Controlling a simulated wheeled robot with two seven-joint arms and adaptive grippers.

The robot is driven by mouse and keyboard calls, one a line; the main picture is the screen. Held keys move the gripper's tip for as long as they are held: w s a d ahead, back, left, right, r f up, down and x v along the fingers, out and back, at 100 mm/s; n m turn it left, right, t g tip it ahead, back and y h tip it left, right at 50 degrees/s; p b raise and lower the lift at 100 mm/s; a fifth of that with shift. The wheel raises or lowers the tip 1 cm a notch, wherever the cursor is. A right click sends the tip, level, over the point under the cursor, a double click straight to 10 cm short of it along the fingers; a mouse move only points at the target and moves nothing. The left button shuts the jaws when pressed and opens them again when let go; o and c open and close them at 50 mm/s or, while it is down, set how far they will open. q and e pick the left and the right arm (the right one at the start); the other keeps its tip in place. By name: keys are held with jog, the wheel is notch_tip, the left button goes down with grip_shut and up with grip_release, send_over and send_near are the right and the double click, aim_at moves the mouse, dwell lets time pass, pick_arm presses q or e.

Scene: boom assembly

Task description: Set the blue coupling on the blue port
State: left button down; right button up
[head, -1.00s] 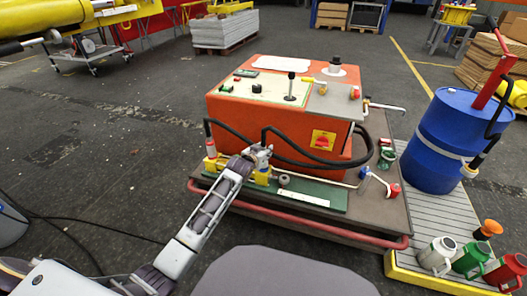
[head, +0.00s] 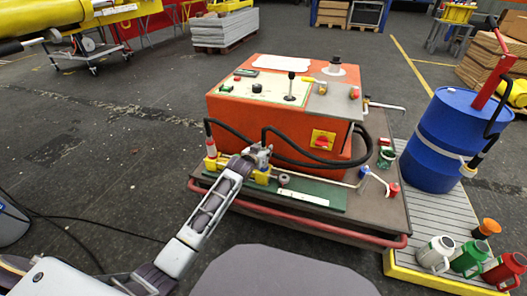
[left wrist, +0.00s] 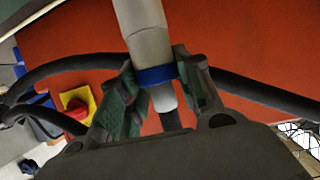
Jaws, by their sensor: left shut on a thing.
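The blue coupling (left wrist: 150,40), a grey cylinder with a blue band, stands between the fingers of my left gripper (left wrist: 158,100) in the left wrist view. The gripper is shut on it near the band. In the head view my left gripper (head: 260,157) is at the front left of the orange power unit, above the green strip by the yellow holders; the coupling is too small there to make out clearly. A blue fitting (head: 364,172) shows on the right part of the deck. I cannot tell which fitting is the blue port. My right gripper is not in view.
The orange power unit (head: 270,122) stands on a deck with a red front rail (head: 300,223). A black hose (head: 310,162) loops across its front, near my gripper. A blue drum (head: 440,140) and several cans are to the right. The floor at left is mostly clear.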

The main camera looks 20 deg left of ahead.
pick_arm(q)
jog(key=shift+f, duration=0.5)
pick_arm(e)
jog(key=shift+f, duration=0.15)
pick_arm(q)
jog(key=c, duration=1.3)
grip_release()
jog(key=shift+o, duration=0.2)
jog(key=shift+f, duration=0.1)
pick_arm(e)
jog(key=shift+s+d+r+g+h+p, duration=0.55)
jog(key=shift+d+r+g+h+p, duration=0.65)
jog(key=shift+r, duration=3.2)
pick_arm(q)
jog(key=p+v, duration=0.9)
jog(key=v, duration=0.2)
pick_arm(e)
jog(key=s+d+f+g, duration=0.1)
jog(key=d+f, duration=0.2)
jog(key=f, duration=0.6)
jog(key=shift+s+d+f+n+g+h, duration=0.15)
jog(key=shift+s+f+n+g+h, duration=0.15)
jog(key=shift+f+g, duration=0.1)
